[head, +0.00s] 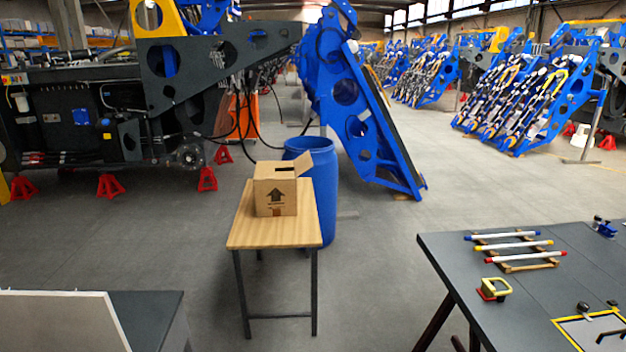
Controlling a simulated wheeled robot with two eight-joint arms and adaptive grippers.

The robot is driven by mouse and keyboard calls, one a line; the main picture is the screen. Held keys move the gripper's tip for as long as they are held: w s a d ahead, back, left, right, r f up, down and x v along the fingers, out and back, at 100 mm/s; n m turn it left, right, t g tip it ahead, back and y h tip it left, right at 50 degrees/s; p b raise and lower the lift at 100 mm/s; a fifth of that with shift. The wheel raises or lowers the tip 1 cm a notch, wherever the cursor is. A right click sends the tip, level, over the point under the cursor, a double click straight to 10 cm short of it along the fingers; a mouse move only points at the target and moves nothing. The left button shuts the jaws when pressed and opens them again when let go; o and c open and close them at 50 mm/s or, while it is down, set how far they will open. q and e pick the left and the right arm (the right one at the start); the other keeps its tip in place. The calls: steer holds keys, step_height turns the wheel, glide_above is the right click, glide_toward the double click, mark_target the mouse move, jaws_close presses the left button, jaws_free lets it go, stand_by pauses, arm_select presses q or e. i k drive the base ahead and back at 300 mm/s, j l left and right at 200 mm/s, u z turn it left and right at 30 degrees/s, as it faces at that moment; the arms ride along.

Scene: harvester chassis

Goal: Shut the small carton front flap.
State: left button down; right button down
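A small brown carton (275,195) stands upright on a narrow wooden table (275,235). A dark arrow is printed on the side facing me. Its top is partly covered, with a dark gap showing near the back middle. One flap (304,162) sticks up and outward at the right. The front flap is hard to make out at this size; nothing clearly hangs over the front face. Neither of my grippers is in view.
A blue barrel (325,195) stands close behind and right of the wooden table. A dark workbench (445,250) with coloured rods (515,246) is at the right. A grey surface (150,310) is at lower left. Open floor lies between them.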

mark_target(304, 162)
steer(key=i+l, duration=0.15)
steer(key=i, duration=0.4)
steer(key=i+l+u, duration=0.1)
steer(key=i, duration=0.4)
steer(key=i+l, duration=0.2)
steer(key=i, duration=0.35)
steer(key=i+z, duration=0.35)
steer(key=i, duration=0.15)
steer(key=i+j+z, duration=0.3)
steer(key=i, duration=0.15)
steer(key=i+j+z, duration=0.35)
steer(key=i+l, duration=0.1)
